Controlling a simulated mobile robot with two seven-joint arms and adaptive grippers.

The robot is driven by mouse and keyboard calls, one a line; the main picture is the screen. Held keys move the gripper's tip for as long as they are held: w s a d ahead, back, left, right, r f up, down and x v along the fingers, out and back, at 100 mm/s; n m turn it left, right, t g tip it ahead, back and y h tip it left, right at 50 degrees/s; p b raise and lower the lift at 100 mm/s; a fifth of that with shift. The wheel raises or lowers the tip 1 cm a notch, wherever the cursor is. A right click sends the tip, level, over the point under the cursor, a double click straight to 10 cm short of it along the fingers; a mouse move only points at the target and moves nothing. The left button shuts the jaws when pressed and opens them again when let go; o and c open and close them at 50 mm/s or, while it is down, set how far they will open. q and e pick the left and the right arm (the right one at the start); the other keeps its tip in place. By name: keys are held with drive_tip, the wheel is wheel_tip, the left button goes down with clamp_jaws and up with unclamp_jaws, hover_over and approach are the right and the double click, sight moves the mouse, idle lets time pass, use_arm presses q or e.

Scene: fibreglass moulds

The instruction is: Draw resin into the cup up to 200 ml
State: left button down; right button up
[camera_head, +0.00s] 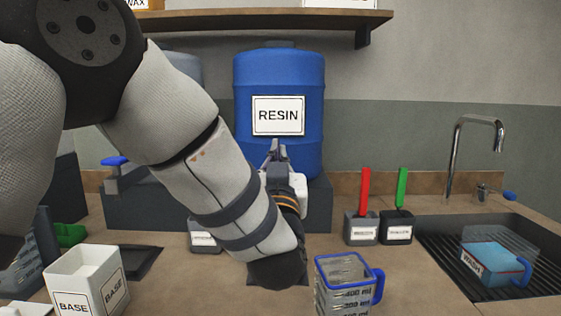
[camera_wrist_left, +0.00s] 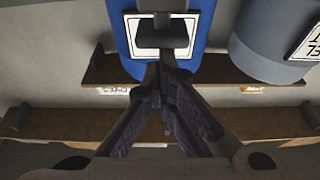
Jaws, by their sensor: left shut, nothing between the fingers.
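The blue resin barrel (camera_head: 305,85) with a white RESIN label stands on a dark block at the back. Its tap is hidden behind my left arm in the head view. The clear measuring cup (camera_head: 348,290) with blue rim and handle stands on the counter at front centre. Its ml marks show, and I see no resin in it. My left gripper (camera_head: 277,152) is shut and empty in front of the barrel, below the label. In the left wrist view its fingertips (camera_wrist_left: 161,75) meet just short of a grey T-shaped part (camera_wrist_left: 162,36); I cannot tell whether they touch.
A white BASE container (camera_head: 75,278) stands front left. A second barrel's blue tap handle (camera_head: 115,161) shows left of my arm. Two small holders with a red (camera_head: 365,190) and a green handle (camera_head: 402,188) stand right. The sink (camera_head: 470,240) holds a blue WASH tub (camera_head: 495,264).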

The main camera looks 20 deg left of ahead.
use_arm(q)
drive_tip(key=r+v, duration=0.2)
drive_tip(key=v, duration=0.7)
drive_tip(key=shift+s+d, duration=0.25)
drive_tip(key=shift+s, duration=0.35)
